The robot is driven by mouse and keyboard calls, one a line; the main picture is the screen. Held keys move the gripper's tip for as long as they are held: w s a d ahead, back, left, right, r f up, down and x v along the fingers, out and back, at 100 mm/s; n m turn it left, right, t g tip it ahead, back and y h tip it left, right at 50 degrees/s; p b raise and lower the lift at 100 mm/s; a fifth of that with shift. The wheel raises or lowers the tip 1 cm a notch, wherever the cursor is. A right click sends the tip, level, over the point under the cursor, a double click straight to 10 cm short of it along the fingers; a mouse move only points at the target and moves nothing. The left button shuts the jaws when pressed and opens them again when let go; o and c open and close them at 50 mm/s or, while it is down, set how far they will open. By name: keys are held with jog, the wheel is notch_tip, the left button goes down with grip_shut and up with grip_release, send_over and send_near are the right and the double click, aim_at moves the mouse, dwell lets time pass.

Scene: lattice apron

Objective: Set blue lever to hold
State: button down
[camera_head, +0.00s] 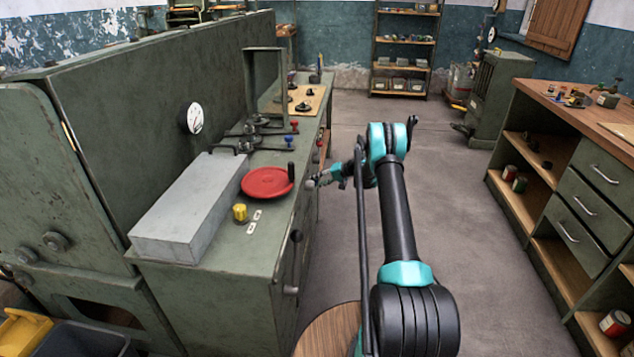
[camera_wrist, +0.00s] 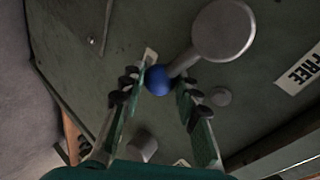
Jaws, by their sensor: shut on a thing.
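The blue lever shows in the wrist view as a round grey hub with a short arm ending in a blue ball knob (camera_wrist: 158,80). It is mounted on a green metal panel. My gripper (camera_wrist: 163,88) has its two fingers on either side of the blue knob and is shut on it. A white label reading FREE (camera_wrist: 298,78) is on the panel at the right, away from the knob. Another pale label (camera_wrist: 150,57) lies just beyond the knob, its text unreadable. In the head view my gripper (camera_head: 318,181) is beside the bench's right side; the held knob cannot be made out there.
The green bench (camera_head: 215,285) carries a grey block (camera_head: 190,208), a red disc (camera_head: 267,182) with a black handle, a yellow knob (camera_head: 240,212) and levers with blue (camera_head: 289,141) and red (camera_head: 294,126) knobs. A drawer cabinet (camera_head: 590,205) stands right.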

jog(key=c, duration=1.4)
grip_release()
jog(key=shift+f, duration=0.1)
jog(key=shift+d, duration=0.1)
jog(key=v, duration=1.2)
